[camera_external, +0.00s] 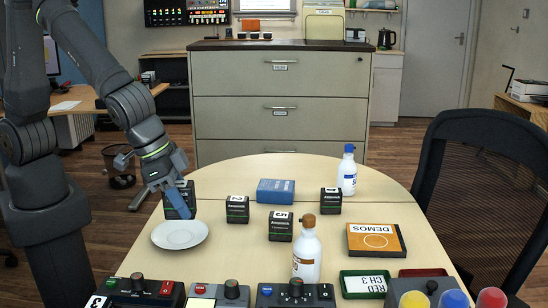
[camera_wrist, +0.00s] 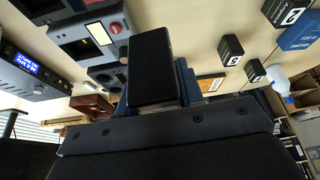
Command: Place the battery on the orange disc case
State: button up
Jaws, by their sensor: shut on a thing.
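My gripper (camera_external: 180,198) is at the left side of the table, its blue fingers pointing down behind the white plate. It is shut on a black block-shaped battery (camera_external: 171,204), partly hidden by the fingers. In the wrist view the battery (camera_wrist: 150,65) shows as a plain dark block between the blue fingers. I cannot tell whether it touches the table. The orange disc case (camera_external: 376,241), marked DEMOS, lies flat on the right of the table, well away from my gripper. Its visible top is bare.
Similar batteries stand mid-table: one at left (camera_external: 237,209), one marked 5 (camera_external: 280,226), one at right (camera_external: 330,201). A blue box (camera_external: 276,191), a brown-capped bottle (camera_external: 307,256) and a blue-capped bottle (camera_external: 347,174) stand around them. The white plate (camera_external: 180,234) is empty. Control boxes line the front edge.

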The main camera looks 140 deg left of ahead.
jog(key=w+a+r+n, duration=0.1)
jog(key=w+a+r, duration=0.1)
jog(key=w+a, duration=0.6)
jog(key=n+g, duration=0.1)
jog(key=n, duration=0.2)
send_over(372, 234)
jog(key=d, duration=0.2)
jog(key=shift+y, duration=0.3)
jog(key=f, duration=1.3)
jog(key=shift+s+a, duration=0.1)
jog(key=shift+s, duration=0.2)
jog(key=shift+f, duration=2)
